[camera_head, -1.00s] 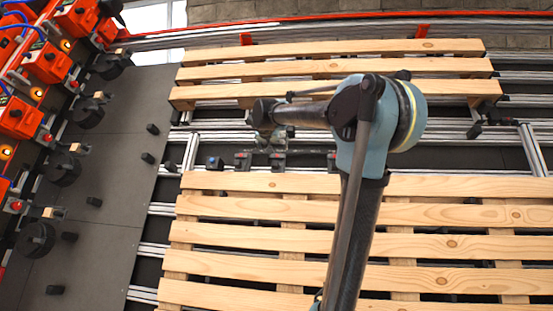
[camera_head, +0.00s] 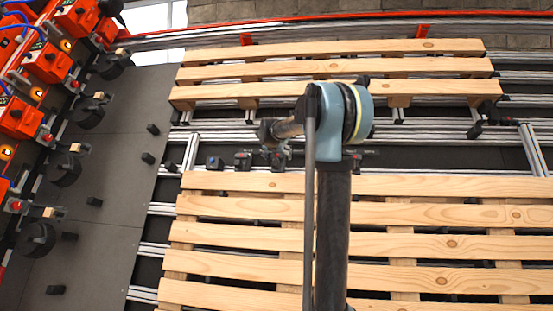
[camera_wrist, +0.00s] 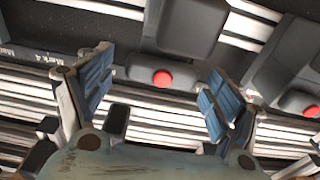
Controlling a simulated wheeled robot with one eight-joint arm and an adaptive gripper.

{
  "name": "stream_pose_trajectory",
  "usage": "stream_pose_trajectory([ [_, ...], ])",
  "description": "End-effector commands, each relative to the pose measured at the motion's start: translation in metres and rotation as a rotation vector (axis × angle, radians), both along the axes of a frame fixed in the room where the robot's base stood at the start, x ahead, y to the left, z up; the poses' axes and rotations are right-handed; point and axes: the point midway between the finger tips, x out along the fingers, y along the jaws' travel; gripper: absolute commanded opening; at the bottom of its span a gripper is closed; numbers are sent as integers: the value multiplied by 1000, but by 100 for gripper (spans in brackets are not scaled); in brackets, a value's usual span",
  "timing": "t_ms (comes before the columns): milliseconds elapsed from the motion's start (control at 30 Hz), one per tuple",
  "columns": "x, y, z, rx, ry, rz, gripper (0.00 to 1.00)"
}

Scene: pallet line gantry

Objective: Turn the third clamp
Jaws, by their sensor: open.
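A row of dark clamps lies in the gap between the two pallets in the head view, with one clamp (camera_head: 243,160) just left of my gripper (camera_head: 279,158). In the wrist view my gripper (camera_wrist: 157,72) is open and empty. A grey clamp (camera_wrist: 185,28) with a red button (camera_wrist: 163,78) lies beyond and between its two blue-padded fingers; I see no contact. A second clamp (camera_wrist: 297,50) with a red button shows at the right edge. A small label beside the rail seems to read "Mark 4". I cannot tell which clamp is the third.
A wooden pallet (camera_head: 330,68) lies behind the gap, and a larger one (camera_head: 420,214) lies in front of it. Metal rails run beneath them. Orange machines (camera_head: 45,62) with black round parts line the left side, beside a dark plate (camera_head: 118,185).

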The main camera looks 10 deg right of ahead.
Motion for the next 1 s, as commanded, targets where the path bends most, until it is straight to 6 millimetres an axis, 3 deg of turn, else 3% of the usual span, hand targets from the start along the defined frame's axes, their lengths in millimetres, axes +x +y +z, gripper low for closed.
stream_pose_trajectory([
  [267,1,0,0,0,0,0,81],
  [400,1,0,0,0,0,0,49],
  [467,1,0,0,0,0,0,39],
  [733,1,1,0,-29,10,17,39],
  [1000,1,3,-1,-198,64,112,39],
])
